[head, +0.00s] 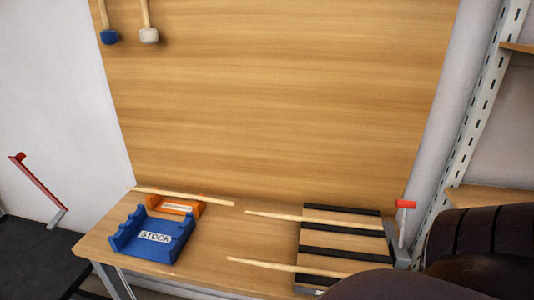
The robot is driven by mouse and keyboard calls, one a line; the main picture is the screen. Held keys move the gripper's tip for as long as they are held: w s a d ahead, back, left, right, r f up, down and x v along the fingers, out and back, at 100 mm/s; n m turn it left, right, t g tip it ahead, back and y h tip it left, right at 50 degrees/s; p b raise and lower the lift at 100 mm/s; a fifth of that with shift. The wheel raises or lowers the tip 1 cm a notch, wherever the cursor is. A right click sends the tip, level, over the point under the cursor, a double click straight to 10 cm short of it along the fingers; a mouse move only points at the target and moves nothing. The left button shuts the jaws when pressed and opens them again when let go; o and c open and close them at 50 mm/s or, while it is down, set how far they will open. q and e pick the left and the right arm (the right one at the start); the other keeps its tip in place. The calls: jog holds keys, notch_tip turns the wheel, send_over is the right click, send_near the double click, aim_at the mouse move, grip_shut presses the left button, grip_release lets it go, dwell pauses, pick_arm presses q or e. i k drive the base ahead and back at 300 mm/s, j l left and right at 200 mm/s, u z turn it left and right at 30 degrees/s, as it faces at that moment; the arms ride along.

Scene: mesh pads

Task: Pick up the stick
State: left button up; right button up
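Three thin, pale wooden sticks lie on the wooden table. One stick (205,199) lies at the back left, passing over or just behind the orange holder. A second stick (290,217) and a third stick (270,264) lie with their right parts across a slatted board (345,242) with dark strips; their left ends reach past it over the table. The right end of the third stick is hidden behind my dark arm. Dark parts of my own arm fill the lower right. Neither gripper shows.
A blue tray marked STOCK (152,238) and a small orange holder (177,206) stand on the table's left (98,240). A red-topped upright (404,212) stands at the board's right end. Blue and white mallets (110,37) (149,35) hang on the wooden back panel.

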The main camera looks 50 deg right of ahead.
aim_at(261, 264)
jog(key=z, duration=1.45)
